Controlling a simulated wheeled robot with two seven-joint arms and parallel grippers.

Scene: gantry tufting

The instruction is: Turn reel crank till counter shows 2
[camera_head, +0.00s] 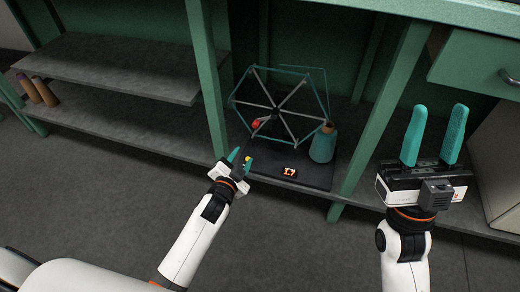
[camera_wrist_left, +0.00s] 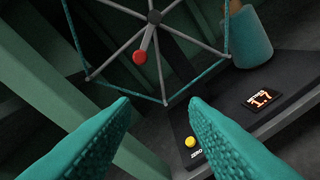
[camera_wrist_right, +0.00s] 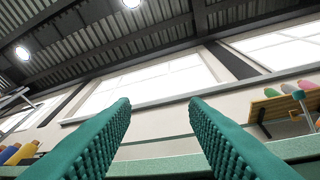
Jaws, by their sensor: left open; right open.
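The reel (camera_head: 280,104) is a six-spoked frame wound with teal yarn, standing on a dark base (camera_head: 310,172). Its crank (camera_wrist_left: 150,40) has a red knob (camera_wrist_left: 139,57), which also shows in the head view (camera_head: 256,123). The counter (camera_wrist_left: 262,98) has lit orange digits that read 1.7. A yellow button (camera_wrist_left: 190,142) marked ZERO is on the base. My left gripper (camera_head: 240,158) is open and empty, in front of the reel and apart from the red knob. My right gripper (camera_head: 435,137) is open and empty, raised at the right, away from the reel.
A teal yarn cone (camera_head: 322,145) stands right of the reel. A green post (camera_head: 207,80) rises left of the reel, another (camera_head: 385,100) to its right. Grey shelves (camera_head: 110,68) are at the left, with brown cones (camera_head: 42,90). A drawer (camera_head: 480,62) is at upper right.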

